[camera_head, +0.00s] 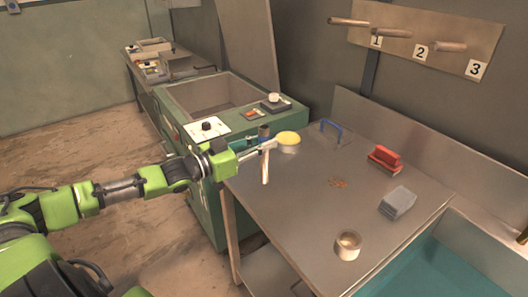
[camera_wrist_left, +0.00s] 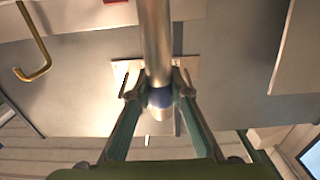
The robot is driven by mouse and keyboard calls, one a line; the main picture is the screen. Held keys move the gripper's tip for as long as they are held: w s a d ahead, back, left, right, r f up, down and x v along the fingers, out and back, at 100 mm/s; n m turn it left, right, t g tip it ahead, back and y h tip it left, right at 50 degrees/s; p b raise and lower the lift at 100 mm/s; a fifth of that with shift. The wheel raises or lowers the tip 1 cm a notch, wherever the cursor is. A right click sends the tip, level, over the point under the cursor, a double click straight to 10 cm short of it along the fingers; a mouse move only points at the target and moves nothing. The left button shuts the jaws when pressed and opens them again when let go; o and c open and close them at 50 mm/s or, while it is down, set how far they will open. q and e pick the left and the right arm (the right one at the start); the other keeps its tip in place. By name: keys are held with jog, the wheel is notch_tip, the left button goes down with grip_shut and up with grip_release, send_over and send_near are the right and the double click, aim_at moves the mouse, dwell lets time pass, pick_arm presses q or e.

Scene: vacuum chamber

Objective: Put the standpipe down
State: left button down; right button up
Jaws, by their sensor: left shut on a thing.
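The standpipe (camera_head: 265,168) is a slim metal tube with a dark blue band. My left gripper (camera_head: 262,146) is shut on it and holds it roughly upright at the left edge of the steel table (camera_head: 295,205). In the left wrist view the tube (camera_wrist_left: 155,45) runs between the two fingers of the left gripper (camera_wrist_left: 160,95), and the blue band sits at the fingertips. I cannot tell whether the lower end touches the table top or is above it. My right gripper is not in view.
A yellow round pad (camera_head: 288,138) lies just right of the pipe. The table also bears a blue handle (camera_head: 331,126), red brush (camera_head: 384,156), grey block (camera_head: 397,202) and pale ring (camera_head: 347,245). A green cabinet (camera_head: 205,200) stands left. The table's middle is mostly clear.

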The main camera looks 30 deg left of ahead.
aim_at(264, 156)
pick_arm(q)
notch_tip(264, 156, down, 3)
jog(key=shift+r, duration=0.1)
jog(key=shift+f, duration=0.2)
jog(key=c, duration=1.8)
grip_release()
jog(key=shift+c, duration=0.2)
jog(key=shift+s+r+p, duration=0.1)
jog(key=shift+r+p, duration=0.1)
jog(key=shift+p, duration=0.1)
